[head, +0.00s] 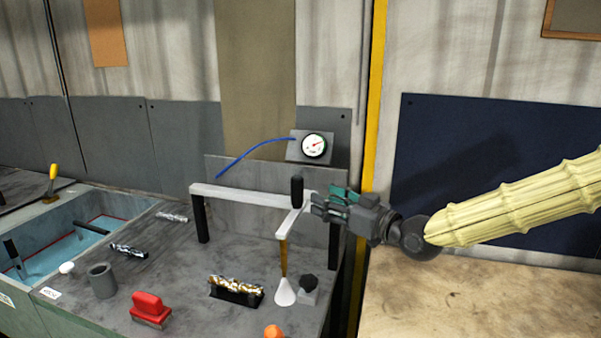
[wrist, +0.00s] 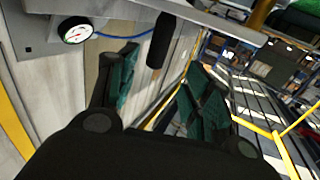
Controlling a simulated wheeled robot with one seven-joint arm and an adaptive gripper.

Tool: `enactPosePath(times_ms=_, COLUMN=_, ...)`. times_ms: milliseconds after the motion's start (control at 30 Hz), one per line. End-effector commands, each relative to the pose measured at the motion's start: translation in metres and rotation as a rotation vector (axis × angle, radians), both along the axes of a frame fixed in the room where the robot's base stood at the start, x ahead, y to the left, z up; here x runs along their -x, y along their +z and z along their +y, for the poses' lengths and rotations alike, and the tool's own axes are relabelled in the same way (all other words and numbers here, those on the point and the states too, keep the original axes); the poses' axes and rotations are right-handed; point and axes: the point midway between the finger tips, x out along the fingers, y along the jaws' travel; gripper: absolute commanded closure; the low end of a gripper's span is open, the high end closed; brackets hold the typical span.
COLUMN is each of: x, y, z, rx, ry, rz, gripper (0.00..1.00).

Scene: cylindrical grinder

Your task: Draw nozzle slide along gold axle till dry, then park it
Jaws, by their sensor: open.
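The nozzle slide rides on a white overhead rail (head: 240,195). It has an upright black handle (head: 297,190) and a white arm reaching forward. A thin brown-gold tube (head: 284,258) hangs from the arm's front end, with a white cone nozzle (head: 285,291) at its bottom. The gold axle (head: 235,284), mottled with silver, lies in a black cradle left of the nozzle. My gripper (head: 322,203) is open and empty, just right of the handle. In the wrist view the handle (wrist: 160,42) shows between the open green fingers (wrist: 162,62), near their tips; contact is not visible.
A gauge (head: 314,146) with a blue hose stands behind the rail. A red-handled brush (head: 150,308), a grey cup (head: 102,280), a dark knob (head: 309,284) and metal parts sit on the bench. A water tank (head: 60,250) is at left.

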Motion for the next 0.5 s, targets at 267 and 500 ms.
enactPosePath(times_ms=267, x=-0.0024, y=0.0044, z=-0.0018, rx=-0.001, ry=-0.009, rz=-0.001, gripper=0.5)
enactPosePath(times_ms=500, x=-0.0085, y=0.0027, z=0.0039, rx=0.003, ry=-0.009, rz=-0.003, gripper=0.5)
